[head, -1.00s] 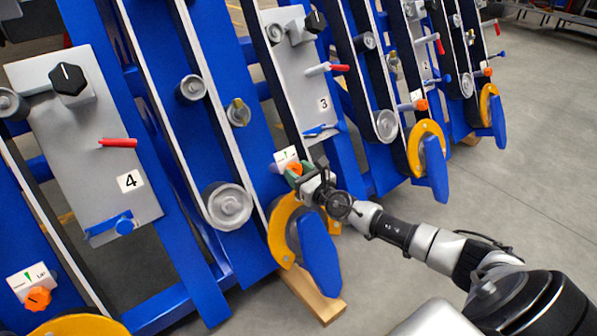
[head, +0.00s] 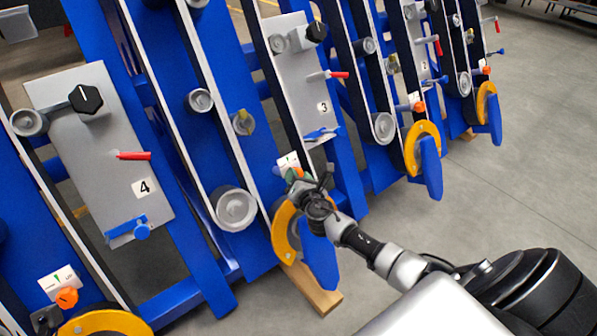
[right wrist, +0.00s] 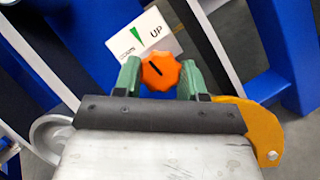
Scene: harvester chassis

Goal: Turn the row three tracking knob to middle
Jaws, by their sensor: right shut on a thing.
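The row three tracking knob (right wrist: 160,70) is orange and lobed. In the right wrist view it sits between the green fingers of my right gripper (right wrist: 159,78), which is shut on it. Its black line slants to the upper left. The white label (right wrist: 145,36) behind it reads UP at right, has a green wedge in the middle, and a partly hidden word at left. In the head view my right gripper (head: 298,175) is at this label, below panel 3 (head: 305,80), and largely hides the knob. A small dark grey piece at bottom left may be my left gripper (head: 45,318); its jaws are unclear.
A yellow guard (head: 284,235) with a blue plate is just below my right gripper. Panel 4 (head: 105,170) stands at left, with another orange knob (head: 67,298) below it. Blue frames and rollers fill the left and middle. Grey floor (head: 510,200) is open at right.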

